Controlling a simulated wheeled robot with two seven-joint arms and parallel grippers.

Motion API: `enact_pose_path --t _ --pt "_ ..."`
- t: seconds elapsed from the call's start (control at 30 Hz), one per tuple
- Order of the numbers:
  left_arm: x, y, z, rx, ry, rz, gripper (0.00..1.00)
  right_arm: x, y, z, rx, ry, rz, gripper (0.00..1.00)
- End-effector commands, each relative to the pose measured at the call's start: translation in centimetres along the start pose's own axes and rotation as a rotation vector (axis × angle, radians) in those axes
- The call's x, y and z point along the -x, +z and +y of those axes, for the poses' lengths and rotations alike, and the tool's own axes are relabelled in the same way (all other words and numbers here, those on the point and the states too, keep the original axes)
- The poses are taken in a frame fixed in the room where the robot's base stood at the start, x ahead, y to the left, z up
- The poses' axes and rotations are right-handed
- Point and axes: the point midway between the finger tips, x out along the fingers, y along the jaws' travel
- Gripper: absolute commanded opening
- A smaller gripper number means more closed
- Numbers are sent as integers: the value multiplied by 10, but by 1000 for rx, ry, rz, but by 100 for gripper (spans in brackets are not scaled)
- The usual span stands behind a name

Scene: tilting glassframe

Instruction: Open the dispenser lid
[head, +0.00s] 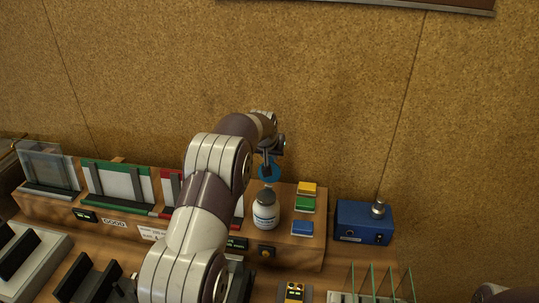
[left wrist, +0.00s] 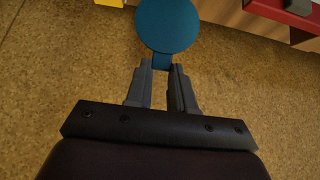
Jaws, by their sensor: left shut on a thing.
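My left gripper (head: 268,155) reaches over the wooden shelf block from the left. It is shut on the tab of a blue round lid (head: 269,172). In the left wrist view the lid (left wrist: 167,25) is a flat blue disc, and its short tab sits between the fingertips (left wrist: 161,72). In the head view the lid shows just above a white bottle (head: 265,212) with a grey top and a label. I cannot tell whether the lid touches the bottle. The lid's far side is hidden.
Colored blocks (head: 305,204) lie right of the bottle. A blue box (head: 364,222) with a metal knob stands further right. Framed panels (head: 118,184) line the block's left side. A cork wall (head: 340,90) is behind. Part of my right arm shows bottom right.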

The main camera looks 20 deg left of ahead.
Motion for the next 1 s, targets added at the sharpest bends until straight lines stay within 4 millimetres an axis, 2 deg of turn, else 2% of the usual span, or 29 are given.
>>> enact_pose_path --t 0.03,0.57,0.6,0.63,0.67,1.0 --pt "4 -8 0 0 0 23 0 -1 0 0 0 0 0 43" --pt "5 -9 0 0 0 25 0 -1 0 0 0 0 0 43" --pt "5 -9 0 0 0 25 36 -1 0 0 0 0 0 43" --pt "5 -8 0 0 0 23 46 -1 0 0 0 0 0 43" --pt "4 -8 0 0 0 21 49 -1 0 0 0 0 0 43" --pt "5 -3 0 0 0 11 49 -5 1 0 0 0 0 43"
